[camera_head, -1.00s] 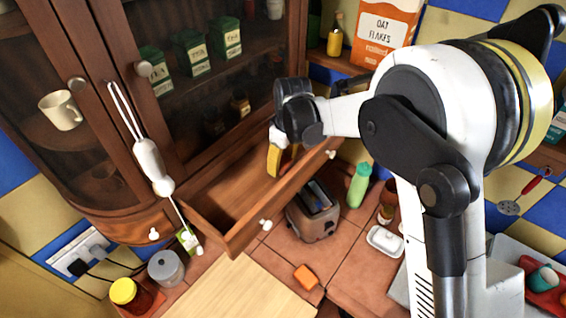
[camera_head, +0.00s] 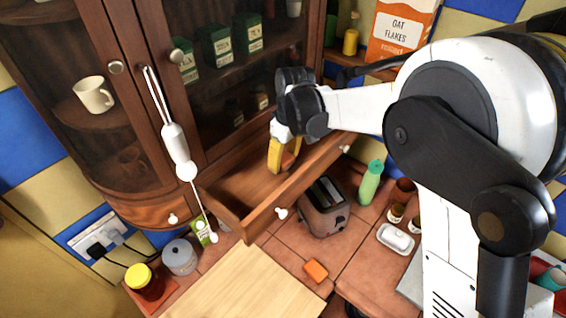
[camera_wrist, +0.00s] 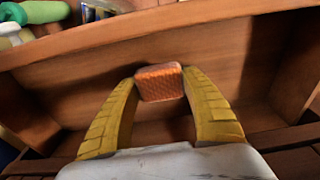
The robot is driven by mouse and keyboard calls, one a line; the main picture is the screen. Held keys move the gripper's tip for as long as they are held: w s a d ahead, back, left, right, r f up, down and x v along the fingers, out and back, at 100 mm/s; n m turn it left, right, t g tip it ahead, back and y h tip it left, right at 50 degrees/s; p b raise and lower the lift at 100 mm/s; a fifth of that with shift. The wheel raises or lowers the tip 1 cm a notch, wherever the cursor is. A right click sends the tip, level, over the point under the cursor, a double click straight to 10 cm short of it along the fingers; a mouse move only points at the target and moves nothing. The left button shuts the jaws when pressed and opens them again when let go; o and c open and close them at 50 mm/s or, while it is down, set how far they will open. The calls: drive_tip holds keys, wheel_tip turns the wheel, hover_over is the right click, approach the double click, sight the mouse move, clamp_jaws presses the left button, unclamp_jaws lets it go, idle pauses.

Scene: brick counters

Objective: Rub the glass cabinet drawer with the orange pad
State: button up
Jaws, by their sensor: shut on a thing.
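The wooden drawer (camera_head: 258,212) under the glass-doored cabinet (camera_head: 195,150) is pulled open, with white knobs on its front. My gripper (camera_head: 284,162) reaches down into the drawer, its yellow fingers shut on an orange pad (camera_head: 288,160). In the wrist view the textured pad (camera_wrist: 159,83) is between the fingertips of my gripper (camera_wrist: 160,85), with the drawer's wooden inside (camera_wrist: 110,75) around it. I cannot tell whether the pad touches the drawer floor. The drawer looks otherwise empty where it shows.
Below the drawer stand a toaster (camera_head: 323,208), a green bottle (camera_head: 370,183), an orange block (camera_head: 316,270) and a white dish (camera_head: 395,238). A white whisk-like utensil (camera_head: 177,150) hangs before the cabinet. A pale board (camera_head: 240,290) lies in front, clear.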

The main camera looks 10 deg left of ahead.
drive_tip(key=shift+r+p, duration=0.9)
drive_tip(key=shift+r, duration=1.45)
drive_tip(key=shift+s, duration=0.1)
